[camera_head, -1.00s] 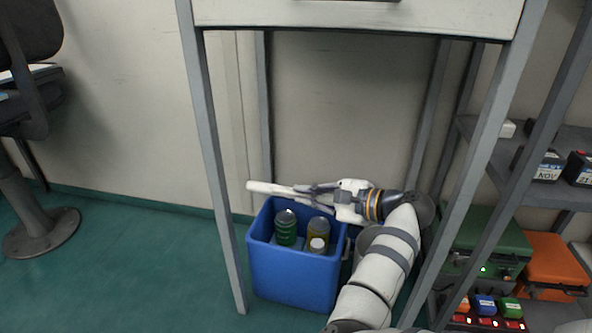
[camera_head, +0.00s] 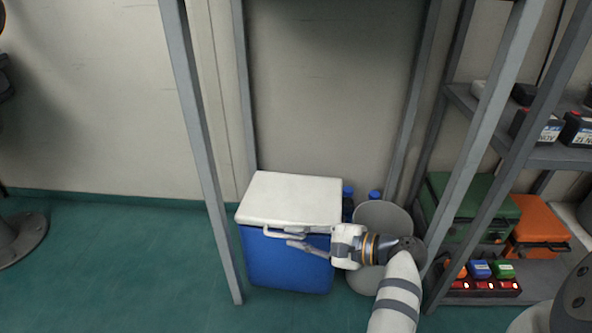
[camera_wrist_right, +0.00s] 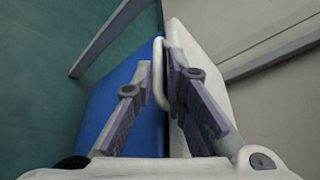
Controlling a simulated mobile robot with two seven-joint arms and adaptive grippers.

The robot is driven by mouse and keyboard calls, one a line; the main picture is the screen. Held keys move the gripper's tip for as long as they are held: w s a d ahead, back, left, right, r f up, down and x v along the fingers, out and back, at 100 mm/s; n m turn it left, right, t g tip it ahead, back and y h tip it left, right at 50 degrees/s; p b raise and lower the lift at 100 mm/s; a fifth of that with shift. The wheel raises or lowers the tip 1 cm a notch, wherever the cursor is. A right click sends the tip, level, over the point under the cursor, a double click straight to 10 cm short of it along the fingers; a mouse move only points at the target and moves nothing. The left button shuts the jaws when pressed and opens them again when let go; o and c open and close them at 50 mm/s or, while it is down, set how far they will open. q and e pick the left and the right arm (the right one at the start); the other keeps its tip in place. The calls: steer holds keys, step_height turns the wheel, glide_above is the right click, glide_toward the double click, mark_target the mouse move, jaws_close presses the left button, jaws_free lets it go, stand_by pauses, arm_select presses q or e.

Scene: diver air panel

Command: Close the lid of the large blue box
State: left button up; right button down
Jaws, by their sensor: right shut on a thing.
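The large blue box (camera_head: 285,265) stands on the floor under the table frame. Its white lid (camera_head: 292,198) lies flat over the top and hides the inside. A white handle (camera_head: 280,234) runs along the lid's front edge. My right gripper (camera_head: 292,243) is at the front of the box, just below the lid's edge, shut on the handle. In the right wrist view, the fingers (camera_wrist_right: 158,70) lie either side of the handle, with the blue wall left and the white lid right. My left gripper is not in view.
A grey bin (camera_head: 383,215) stands right of the box, behind my right arm. Blue-capped bottles (camera_head: 348,195) stand behind it. Grey table legs (camera_head: 200,160) flank the box. A shelf (camera_head: 560,155) with green and orange cases is at right.

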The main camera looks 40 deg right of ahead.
steer(key=shift+f, duration=0.1)
stand_by(0.3)
steer(key=c, duration=2)
jaws_free()
steer(key=shift+d, duration=0.1)
steer(key=v, duration=1.2)
